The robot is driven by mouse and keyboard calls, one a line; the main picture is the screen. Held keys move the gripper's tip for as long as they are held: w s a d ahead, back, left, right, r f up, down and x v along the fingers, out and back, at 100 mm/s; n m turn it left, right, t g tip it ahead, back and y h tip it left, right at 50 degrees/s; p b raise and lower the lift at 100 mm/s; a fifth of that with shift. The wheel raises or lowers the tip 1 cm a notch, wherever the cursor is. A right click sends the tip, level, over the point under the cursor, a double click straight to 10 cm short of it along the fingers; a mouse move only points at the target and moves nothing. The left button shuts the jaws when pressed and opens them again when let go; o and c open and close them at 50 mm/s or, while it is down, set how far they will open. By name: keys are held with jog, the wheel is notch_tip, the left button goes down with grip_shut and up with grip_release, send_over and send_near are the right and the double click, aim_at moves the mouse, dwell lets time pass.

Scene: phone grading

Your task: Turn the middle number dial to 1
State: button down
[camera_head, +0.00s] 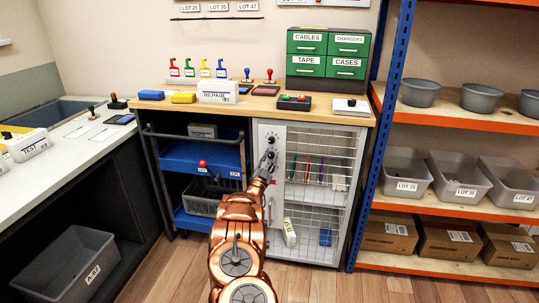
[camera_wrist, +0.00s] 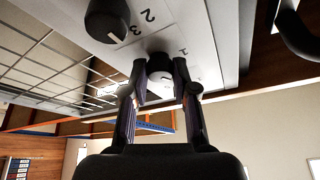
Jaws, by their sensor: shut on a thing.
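A white panel (camera_head: 264,131) on the left of the wire-door cabinet bears dark number dials. An upper dial (camera_head: 271,140) shows clear of my gripper (camera_head: 270,160), which reaches the panel just below it. In the wrist view, my gripper (camera_wrist: 160,82) is shut on a number dial (camera_wrist: 159,67), one finger on each side. A printed 1 (camera_wrist: 183,51) is beside this dial, and a 3 and a 2 show farther up the picture. Another black dial (camera_wrist: 106,20) is at the upper left, apart from the fingers. The held dial's pointer is not clear.
The wire-mesh doors (camera_head: 320,155) are right of the panel, with items behind them. A blue drawer unit (camera_head: 200,160) is to the left. A black handle (camera_wrist: 297,32) is at the wrist view's upper right. Orange shelving (camera_head: 373,170) stands at the right. Floor is clear in front.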

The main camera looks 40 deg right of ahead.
jog(key=n+t+p, duration=0.1)
jog(key=n+p, duration=0.1)
jog(key=n, duration=0.1)
jog(key=n+t+y+p, duration=0.1)
jog(key=n+t+p, duration=0.1)
jog(key=n+t+y+p, duration=0.1)
jog(key=n+p, duration=0.1)
jog(key=n, duration=0.1)
jog(key=shift+r+n+p, duration=0.3)
jog(key=shift+r+p, duration=0.05)
jog(key=shift+p, duration=0.05)
jog(key=n+t+y+p, duration=0.1)
jog(key=n+t+p, duration=0.1)
jog(key=n+p, duration=0.1)
jog(key=shift+n+y, duration=0.3)
jog(key=shift+y, duration=0.1)
jog(key=n+y+p, duration=0.1)
jog(key=n+p, duration=0.1)
jog(key=n, duration=0.1)
jog(key=shift+s+f+t+p, duration=0.1)
jog(key=shift+t+p, duration=0.3)
jog(key=shift+f+n+y, duration=0.1)
jog(key=shift+n+y, duration=0.3)
jog(key=shift+n, duration=0.1)
jog(key=c, duration=0.9)
grip_release()
jog(key=shift+d+f, duration=0.1)
jog(key=shift+s, duration=0.1)
